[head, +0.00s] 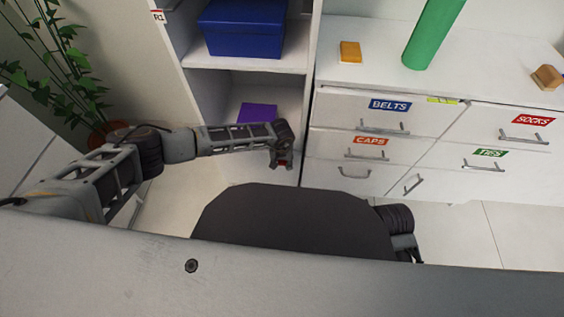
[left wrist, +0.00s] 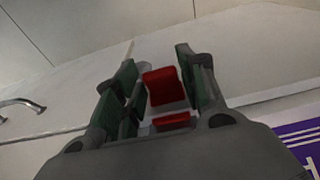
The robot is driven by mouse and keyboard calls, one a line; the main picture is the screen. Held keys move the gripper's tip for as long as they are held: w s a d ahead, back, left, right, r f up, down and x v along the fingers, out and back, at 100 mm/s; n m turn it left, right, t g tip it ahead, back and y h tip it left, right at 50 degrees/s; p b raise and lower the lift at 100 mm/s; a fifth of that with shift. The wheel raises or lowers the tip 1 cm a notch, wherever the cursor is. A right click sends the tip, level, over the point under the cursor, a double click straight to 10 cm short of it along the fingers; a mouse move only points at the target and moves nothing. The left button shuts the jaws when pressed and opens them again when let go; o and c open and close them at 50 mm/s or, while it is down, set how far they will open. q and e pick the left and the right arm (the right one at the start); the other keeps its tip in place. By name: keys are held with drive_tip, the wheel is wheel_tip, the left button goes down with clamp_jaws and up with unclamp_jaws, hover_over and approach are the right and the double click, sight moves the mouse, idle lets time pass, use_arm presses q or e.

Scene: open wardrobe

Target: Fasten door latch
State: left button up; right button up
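A small red latch piece (left wrist: 162,86) shows between the fingers of my left gripper (left wrist: 160,88) in the left wrist view, with a second red part (left wrist: 172,121) just below it. The green-padded fingers stand apart on either side of the red piece; a narrow gap shows on its left, and contact on the right is unclear. In the head view my left gripper (head: 281,159) is low in front of the open shelf unit, with a bit of red at its tip. Part of my right arm's end (head: 405,246) shows at lower right; its fingers are not clear.
The open shelf unit (head: 238,65) holds a blue box (head: 243,28) and a purple item (head: 257,112). A white drawer cabinet (head: 388,93) with labelled, handled drawers stands right of my left gripper. A plant (head: 50,65) is at far left. Open floor shows at lower right.

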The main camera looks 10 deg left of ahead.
use_arm(q)
drive_tip(key=shift+o, duration=1)
use_arm(e)
drive_tip(key=shift+a+r, duration=0.1)
drive_tip(key=shift+a, duration=0.05)
drive_tip(key=shift+w, duration=0.1)
use_arm(q)
drive_tip(key=shift+r, duration=0.1)
wheel_tip(320, 180, up, 12)
drive_tip(key=s, duration=0.1)
drive_tip(key=shift+s, duration=0.3)
drive_tip(key=shift+d, duration=0.1)
use_arm(e)
drive_tip(key=shift+f, duration=0.2)
